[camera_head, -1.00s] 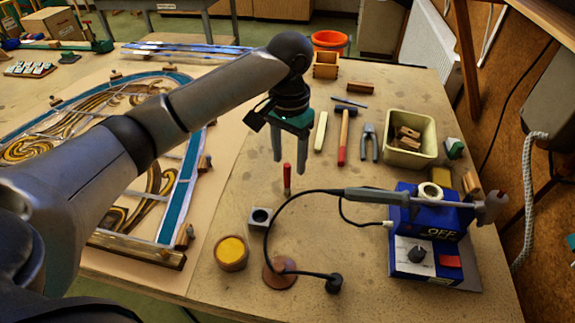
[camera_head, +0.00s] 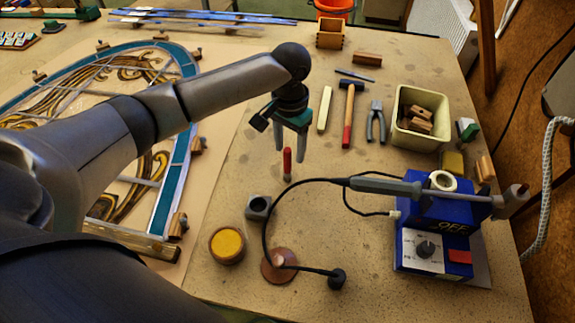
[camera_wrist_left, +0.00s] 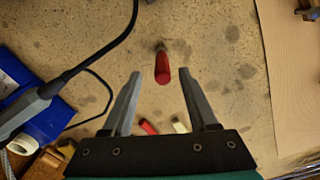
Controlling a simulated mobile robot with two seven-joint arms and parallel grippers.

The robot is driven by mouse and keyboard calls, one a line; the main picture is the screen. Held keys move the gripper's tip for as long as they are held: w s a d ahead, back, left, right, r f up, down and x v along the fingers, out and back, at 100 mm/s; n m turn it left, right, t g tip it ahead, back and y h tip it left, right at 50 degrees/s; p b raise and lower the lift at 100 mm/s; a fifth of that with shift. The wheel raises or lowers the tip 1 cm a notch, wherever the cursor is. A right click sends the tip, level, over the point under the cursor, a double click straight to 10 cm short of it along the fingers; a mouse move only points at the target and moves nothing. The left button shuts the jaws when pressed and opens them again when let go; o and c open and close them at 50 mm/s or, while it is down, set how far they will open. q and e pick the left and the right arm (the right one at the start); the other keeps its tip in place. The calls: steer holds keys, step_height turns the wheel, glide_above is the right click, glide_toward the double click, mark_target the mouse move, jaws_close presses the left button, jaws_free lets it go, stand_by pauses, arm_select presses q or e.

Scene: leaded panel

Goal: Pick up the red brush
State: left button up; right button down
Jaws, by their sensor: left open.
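My left gripper (camera_head: 290,154) is open and empty, pointing down at the brush top. In the left wrist view its two fingers (camera_wrist_left: 160,74) are spread wide, with a gap on both sides of the handle. Whether the fingertips reach below the handle's top is hard to tell. My right gripper is not in view.
A hammer (camera_head: 348,120) and pliers (camera_head: 376,124) lie behind. The leaded panel (camera_head: 182,150) is left.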

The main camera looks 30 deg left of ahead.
mark_target(288, 163)
arm_select(q)
steer(key=f, duration=0.5)
steer(key=shift+s+a+f, duration=0.2)
steer(key=shift+f, duration=0.1)
jaws_close()
stand_by(0.4)
